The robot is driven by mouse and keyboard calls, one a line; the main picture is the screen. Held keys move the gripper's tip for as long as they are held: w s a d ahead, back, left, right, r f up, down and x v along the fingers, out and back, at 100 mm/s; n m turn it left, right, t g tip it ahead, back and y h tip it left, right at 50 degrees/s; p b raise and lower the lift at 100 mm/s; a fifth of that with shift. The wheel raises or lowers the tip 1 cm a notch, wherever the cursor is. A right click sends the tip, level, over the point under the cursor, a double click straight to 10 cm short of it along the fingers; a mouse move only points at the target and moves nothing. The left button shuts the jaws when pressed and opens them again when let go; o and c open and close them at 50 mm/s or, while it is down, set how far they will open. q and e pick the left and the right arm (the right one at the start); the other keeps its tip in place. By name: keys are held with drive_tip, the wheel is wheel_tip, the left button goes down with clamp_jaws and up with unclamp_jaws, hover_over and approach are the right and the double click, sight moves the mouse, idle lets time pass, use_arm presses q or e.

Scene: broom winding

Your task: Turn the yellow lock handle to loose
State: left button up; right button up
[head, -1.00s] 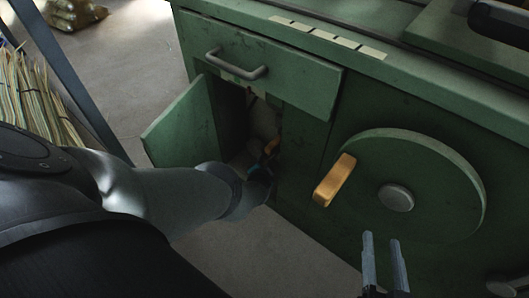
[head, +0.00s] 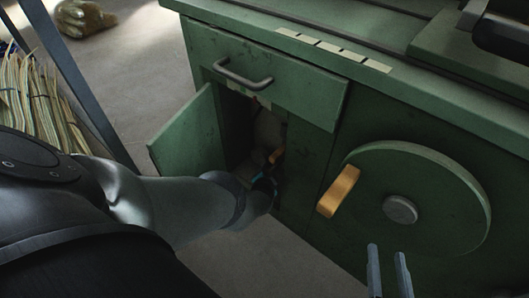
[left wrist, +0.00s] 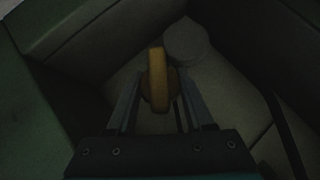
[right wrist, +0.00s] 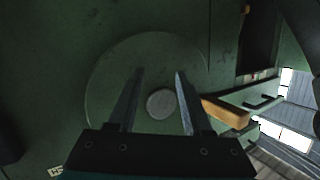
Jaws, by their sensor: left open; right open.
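The yellow lock handle (left wrist: 158,80) is inside the open compartment of the green machine; in the head view only a small orange part (head: 276,156) shows behind my left gripper (head: 270,178). In the left wrist view my left gripper (left wrist: 157,92) is open, with one finger on each side of the handle; I cannot tell whether they touch it. The handle stands upright in that picture. My right gripper (head: 387,252) is open and empty, in front of the green wheel (head: 440,180). The right wrist view shows its fingers (right wrist: 159,72) before the wheel's hub.
The compartment door (head: 187,135) stands open at the left of the opening. A drawer with a grey pull (head: 243,82) is above. The wheel's wooden crank handle (head: 338,191) sticks out near my right gripper.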

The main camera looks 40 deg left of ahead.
use_arm(q)
drive_tip(key=shift+s+d+r+p, duration=0.25)
drive_tip(key=shift+s+r+p, duration=0.15)
drive_tip(key=shift+p, duration=0.2)
drive_tip(key=shift+s+d+r+p, duration=0.2)
drive_tip(key=shift+s+p, duration=0.1)
drive_tip(key=shift+p, duration=0.15)
drive_tip(key=shift+s+d+r+p, duration=0.1)
drive_tip(key=shift+s+r+p, duration=0.15)
drive_tip(key=shift+s+p, duration=0.15)
drive_tip(key=shift+s+d+r+p, duration=0.2)
drive_tip(key=shift+s+r+p, duration=0.05)
drive_tip(key=shift+p, duration=0.2)
use_arm(e)
drive_tip(key=s+d+f+g+h+p, duration=0.1)
drive_tip(key=s+d+g+h, duration=0.4)
drive_tip(key=d+g, duration=0.4)
use_arm(q)
drive_tip(key=p+v, duration=0.9)
drive_tip(key=v, duration=0.2)
use_arm(e)
drive_tip(key=s+d+f+g, duration=0.1)
drive_tip(key=s+f, duration=0.2)
drive_tip(key=f, duration=0.6)
drive_tip(key=s+d+f+g, duration=0.1)
drive_tip(key=s+d+f, duration=0.1)
drive_tip(key=f, duration=0.7)
drive_tip(key=shift+s+d+g+h, duration=0.2)
drive_tip(key=shift+s+g+h, duration=0.1)
drive_tip(key=shift+s, duration=0.2)
